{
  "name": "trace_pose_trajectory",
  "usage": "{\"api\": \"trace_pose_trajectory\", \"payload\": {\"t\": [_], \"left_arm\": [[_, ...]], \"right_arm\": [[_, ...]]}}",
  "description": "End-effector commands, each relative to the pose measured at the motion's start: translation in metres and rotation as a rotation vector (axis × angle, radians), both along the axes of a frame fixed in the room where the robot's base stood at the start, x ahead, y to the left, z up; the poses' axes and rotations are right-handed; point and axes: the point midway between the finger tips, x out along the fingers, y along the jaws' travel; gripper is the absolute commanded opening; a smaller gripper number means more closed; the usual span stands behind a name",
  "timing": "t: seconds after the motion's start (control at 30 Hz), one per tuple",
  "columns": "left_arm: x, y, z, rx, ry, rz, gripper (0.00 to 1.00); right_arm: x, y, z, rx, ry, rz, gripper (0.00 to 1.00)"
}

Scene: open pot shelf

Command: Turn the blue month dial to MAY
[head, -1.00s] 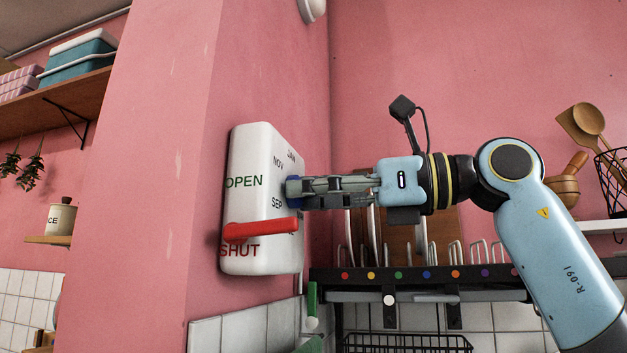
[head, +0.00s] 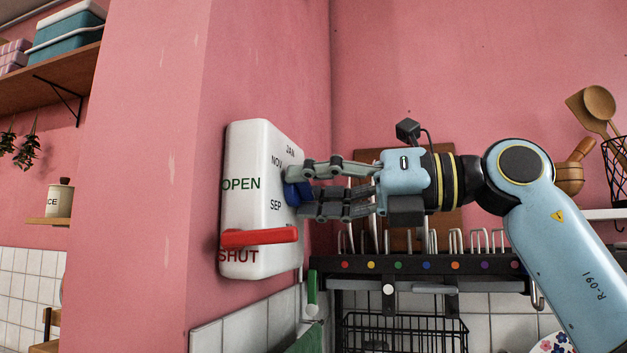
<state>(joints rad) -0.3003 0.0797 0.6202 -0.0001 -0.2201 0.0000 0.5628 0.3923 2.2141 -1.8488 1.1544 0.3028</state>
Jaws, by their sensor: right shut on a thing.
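The blue month dial (head: 293,190) sits on the right-hand face of a white wall box (head: 251,150). JAN, NOV and SEP show around it; another label is partly hidden by the red lever, and MAY cannot be seen. My right gripper (head: 301,191) comes in from the right and is shut on the dial, one finger above and one below. The fingers hide much of the dial, and I cannot tell which month it points to. My left gripper is not in view.
A red lever (head: 259,238) sticks out low on the box, between OPEN and SHUT, nearer SHUT. A dark rack with coloured dots (head: 410,266) and white plate holders lies below my right arm. Pink walls meet in a corner behind the box.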

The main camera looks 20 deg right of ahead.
Motion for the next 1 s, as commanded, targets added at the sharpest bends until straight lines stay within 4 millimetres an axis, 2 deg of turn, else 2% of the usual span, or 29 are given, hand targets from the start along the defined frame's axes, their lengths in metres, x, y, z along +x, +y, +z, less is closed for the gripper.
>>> {"api": "trace_pose_trajectory", "payload": {"t": [0.47,0.5,0.63,1.0], "left_arm": [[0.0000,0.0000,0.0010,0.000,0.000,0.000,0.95],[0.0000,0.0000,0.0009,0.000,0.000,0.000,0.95],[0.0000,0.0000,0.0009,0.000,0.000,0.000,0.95],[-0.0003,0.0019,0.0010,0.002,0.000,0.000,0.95]], "right_arm": [[0.0004,-0.0003,0.0000,0.008,0.011,-0.001,0.07],[0.0004,-0.0003,0.0000,0.008,0.011,-0.001,0.43],[0.0003,-0.0002,-0.0001,0.008,0.011,-0.001,0.60],[-0.0015,-0.0032,-0.0009,0.004,0.011,-0.001,0.62]]}}
